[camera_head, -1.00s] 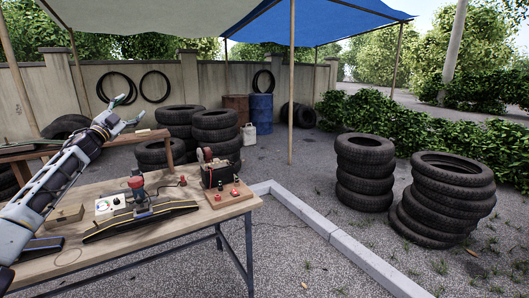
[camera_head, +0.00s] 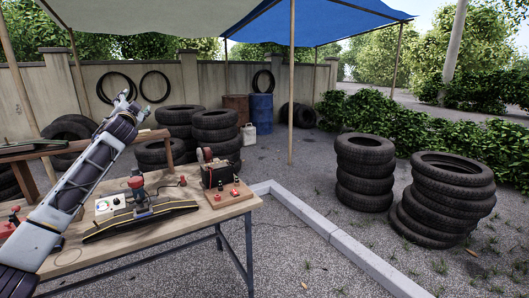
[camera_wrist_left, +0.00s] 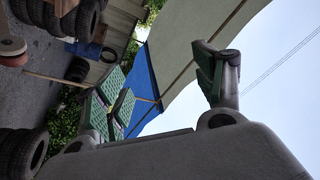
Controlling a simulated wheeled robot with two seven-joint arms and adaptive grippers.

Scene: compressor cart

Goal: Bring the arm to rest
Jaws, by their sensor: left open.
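My left arm (camera_head: 85,175) reaches in from the left, raised above the workbench and pointing up and away. Its gripper (camera_head: 126,104) is held in the air near the upper left, clear of the objects on the bench. In the left wrist view the gripper (camera_wrist_left: 165,88) shows its green-padded fingers spread apart, with nothing between them, only canopy and sky behind. My right gripper is not in view.
A second bench (camera_head: 155,136) stands behind.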

